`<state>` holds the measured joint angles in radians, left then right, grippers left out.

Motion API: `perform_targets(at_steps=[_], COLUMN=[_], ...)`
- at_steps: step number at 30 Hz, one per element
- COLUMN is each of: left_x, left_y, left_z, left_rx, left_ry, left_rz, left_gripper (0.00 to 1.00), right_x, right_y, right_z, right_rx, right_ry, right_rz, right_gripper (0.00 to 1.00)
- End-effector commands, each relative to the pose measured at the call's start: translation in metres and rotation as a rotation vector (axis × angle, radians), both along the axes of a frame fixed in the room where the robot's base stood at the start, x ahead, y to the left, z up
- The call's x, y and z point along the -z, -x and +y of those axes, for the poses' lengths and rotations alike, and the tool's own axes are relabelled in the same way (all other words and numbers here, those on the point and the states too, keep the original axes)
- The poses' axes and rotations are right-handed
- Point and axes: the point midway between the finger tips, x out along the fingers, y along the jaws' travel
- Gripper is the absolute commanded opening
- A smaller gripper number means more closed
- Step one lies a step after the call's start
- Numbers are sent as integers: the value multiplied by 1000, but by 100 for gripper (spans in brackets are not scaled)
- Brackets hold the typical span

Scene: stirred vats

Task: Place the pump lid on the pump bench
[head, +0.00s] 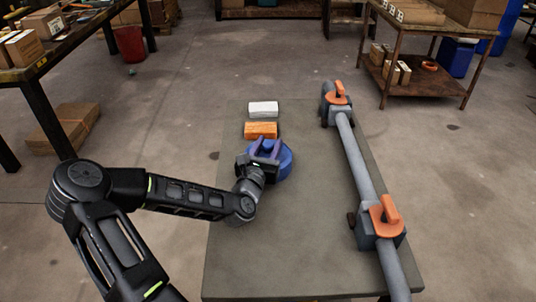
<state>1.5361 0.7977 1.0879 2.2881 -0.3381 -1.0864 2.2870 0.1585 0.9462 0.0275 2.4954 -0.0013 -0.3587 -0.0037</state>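The blue round pump lid (285,165) is at the grey-green pump bench (290,250), left of the pipe. My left gripper (266,147) is at the lid, with its purplish fingers apart and a blue part of the lid showing between them. I cannot tell whether the fingers press on that part or only stand around it. I also cannot tell whether the lid rests on the bench top or is just above it. The gripper and wrist hide the lid's near left side. My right gripper is not in view.
A grey pipe (360,165) with two orange-handled valves (384,222) runs along the bench's right side. The near part of the bench is clear. Shelves with boxes stand farther off.

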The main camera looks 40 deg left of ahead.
Motion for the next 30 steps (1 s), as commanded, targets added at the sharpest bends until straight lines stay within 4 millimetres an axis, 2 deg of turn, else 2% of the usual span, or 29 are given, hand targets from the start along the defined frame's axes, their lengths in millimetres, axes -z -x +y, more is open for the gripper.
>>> perform_targets(at_steps=[2, 13, 25, 30], left_x=[0, 0, -1, -11], left_y=[0, 0, 0, 0], left_z=[0, 0, 0, 1], left_rx=[0, 0, 0, -1], left_ry=[0, 0, 0, -2], left_rz=[0, 0, -1, -2], left_gripper=[31, 1, 0, 0], right_x=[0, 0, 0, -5], right_y=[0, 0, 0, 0], right_z=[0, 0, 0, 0], right_rx=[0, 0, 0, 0], right_ry=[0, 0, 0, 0], right_rz=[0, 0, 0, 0], right_gripper=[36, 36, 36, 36])
